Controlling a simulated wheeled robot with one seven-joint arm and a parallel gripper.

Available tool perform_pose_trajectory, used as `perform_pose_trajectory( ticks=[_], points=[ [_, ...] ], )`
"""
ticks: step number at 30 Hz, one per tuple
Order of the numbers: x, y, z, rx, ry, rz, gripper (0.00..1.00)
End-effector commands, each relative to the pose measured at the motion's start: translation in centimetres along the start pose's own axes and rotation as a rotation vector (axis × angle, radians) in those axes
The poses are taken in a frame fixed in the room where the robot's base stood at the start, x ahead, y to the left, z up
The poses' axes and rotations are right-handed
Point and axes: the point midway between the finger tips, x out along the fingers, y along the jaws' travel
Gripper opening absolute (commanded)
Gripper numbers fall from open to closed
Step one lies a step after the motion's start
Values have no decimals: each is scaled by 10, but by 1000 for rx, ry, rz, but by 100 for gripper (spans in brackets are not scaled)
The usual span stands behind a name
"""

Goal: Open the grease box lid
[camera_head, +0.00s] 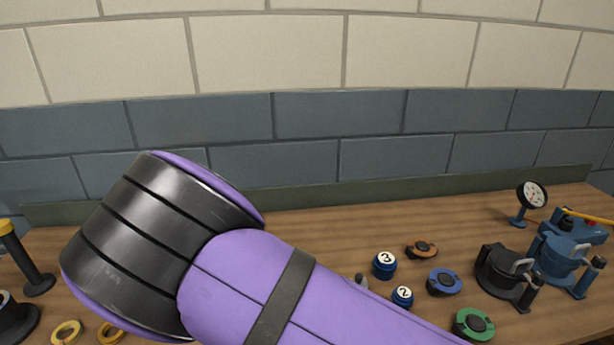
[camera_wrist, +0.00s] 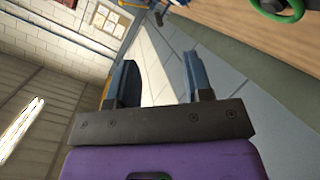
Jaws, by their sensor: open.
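I cannot make out a grease box or its lid for certain in either view. My gripper (camera_wrist: 160,66) shows in the wrist view with its two dark blue fingers spread apart and nothing between them. In the head view my purple and black arm crosses the lower left and middle and hides part of the bench; the gripper itself is out of that view.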

Motion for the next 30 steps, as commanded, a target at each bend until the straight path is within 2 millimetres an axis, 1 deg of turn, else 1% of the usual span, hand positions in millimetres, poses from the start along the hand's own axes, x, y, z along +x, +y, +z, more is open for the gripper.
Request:
perform_pose_trajectory(
  ticks=[5,11,15,20,21,26,30],
  points=[
    [18,16,-25,-47,-104,-18,46],
    [54,52,-66,-149,-306,-92,46],
    [78,82,-91,-210,-431,-170,46],
    [103,120,-115,-266,-550,-279,46],
    [110,130,-121,-278,-576,-308,46],
    [133,171,-139,-312,-658,-437,46],
    [151,209,-150,-331,-703,-556,46]
  ],
)
